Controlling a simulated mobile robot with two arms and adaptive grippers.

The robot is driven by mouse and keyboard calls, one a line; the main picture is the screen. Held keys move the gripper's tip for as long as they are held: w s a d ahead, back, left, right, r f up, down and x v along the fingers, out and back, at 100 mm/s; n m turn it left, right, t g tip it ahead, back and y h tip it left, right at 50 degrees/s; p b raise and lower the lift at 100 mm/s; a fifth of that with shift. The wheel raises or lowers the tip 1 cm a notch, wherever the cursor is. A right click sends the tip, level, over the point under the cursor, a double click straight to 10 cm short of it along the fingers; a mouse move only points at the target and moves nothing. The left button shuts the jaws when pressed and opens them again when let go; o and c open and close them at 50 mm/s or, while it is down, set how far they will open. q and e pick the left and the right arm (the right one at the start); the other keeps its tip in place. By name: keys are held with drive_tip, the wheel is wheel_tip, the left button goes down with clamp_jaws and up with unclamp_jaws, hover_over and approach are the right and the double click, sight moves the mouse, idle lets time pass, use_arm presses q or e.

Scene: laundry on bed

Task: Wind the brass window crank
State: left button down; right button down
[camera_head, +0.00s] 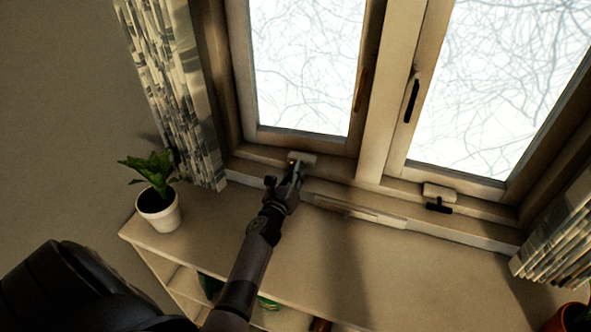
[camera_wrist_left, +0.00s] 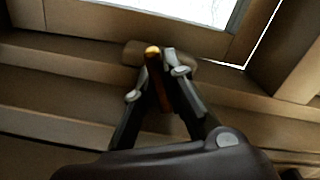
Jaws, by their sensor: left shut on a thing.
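The brass window crank (camera_wrist_left: 153,58) shows in the left wrist view as an orange-gold handle between my left gripper's fingers. Its pale housing (camera_head: 301,157) sits on the sill frame below the left window pane. My left gripper (camera_head: 296,170) reaches up to it from the front. In the left wrist view my left gripper (camera_wrist_left: 160,68) is shut on the crank, with the fingers on either side of it. Most of the crank is hidden by the gripper in the head view. My right gripper is not in view.
A second crank (camera_head: 438,206), dark, sits below the right pane. A potted plant (camera_head: 158,208) stands on the left of the shelf top (camera_head: 330,270). Curtains (camera_head: 178,95) hang at both sides. The shelf top's middle is mostly clear.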

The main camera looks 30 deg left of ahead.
use_arm(q)
drive_tip(key=n+p, duration=0.2)
drive_tip(key=n, duration=0.4)
drive_tip(key=shift+n, duration=0.3)
drive_tip(key=n+p, duration=0.2)
drive_tip(key=n, duration=0.3)
drive_tip(key=shift+f+n, duration=0.1)
drive_tip(key=shift+n, duration=0.3)
drive_tip(key=c, duration=1.6)
unclamp_jaws()
drive_tip(key=shift+c, duration=0.2)
drive_tip(key=shift+s, duration=0.15)
drive_tip(key=shift+s+d, duration=0.1)
drive_tip(key=shift+s, duration=0.2)
drive_tip(key=v, duration=0.6)
drive_tip(key=shift+s, duration=0.35)
